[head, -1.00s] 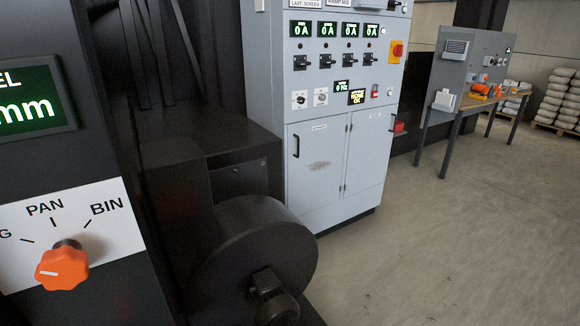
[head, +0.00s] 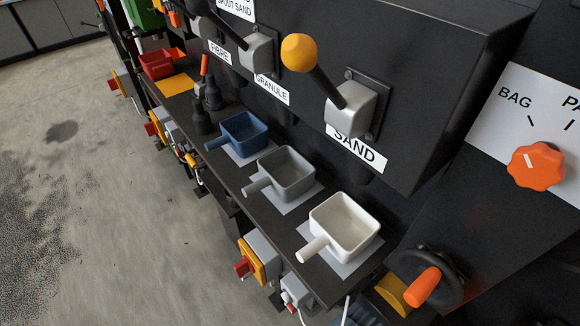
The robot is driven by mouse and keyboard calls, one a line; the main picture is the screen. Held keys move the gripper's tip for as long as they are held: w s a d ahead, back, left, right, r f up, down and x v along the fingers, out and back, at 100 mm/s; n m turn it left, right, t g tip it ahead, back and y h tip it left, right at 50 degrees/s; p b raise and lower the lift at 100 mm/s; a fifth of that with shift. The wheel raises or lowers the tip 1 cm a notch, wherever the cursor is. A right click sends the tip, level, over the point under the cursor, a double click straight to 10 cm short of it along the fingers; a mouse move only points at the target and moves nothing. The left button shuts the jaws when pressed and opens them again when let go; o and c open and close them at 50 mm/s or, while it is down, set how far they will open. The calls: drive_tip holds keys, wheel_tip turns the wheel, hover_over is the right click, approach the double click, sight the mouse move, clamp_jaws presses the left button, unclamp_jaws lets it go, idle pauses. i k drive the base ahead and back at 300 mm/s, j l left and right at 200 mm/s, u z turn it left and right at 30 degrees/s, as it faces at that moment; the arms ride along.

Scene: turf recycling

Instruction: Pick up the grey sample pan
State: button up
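The grey sample pan (head: 287,175) stands upright on a light grey square on a narrow black shelf (head: 221,177), in the middle of the head view. Its handle points left, out over the shelf's front edge. It looks empty. A blue pan (head: 243,133) stands behind it to the left, and a white pan (head: 344,226) stands in front of it to the right. The pans are apart from each other. My gripper is not in view.
Levers stand above the shelf, one with a yellow knob (head: 299,53) beside the SAND label (head: 357,149). Dark bottles (head: 212,96) and a red pan (head: 160,64) are farther along. Switch boxes (head: 258,258) jut out below the shelf. Open floor (head: 90,190) lies left.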

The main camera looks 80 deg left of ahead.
sight(288, 175)
drive_tip(key=u, duration=1.85)
drive_tip(key=k+l+u, duration=0.25)
drive_tip(key=l+u, duration=0.15)
drive_tip(key=k+l+u, duration=0.4)
drive_tip(key=i+l, duration=0.1)
drive_tip(key=l, duration=0.05)
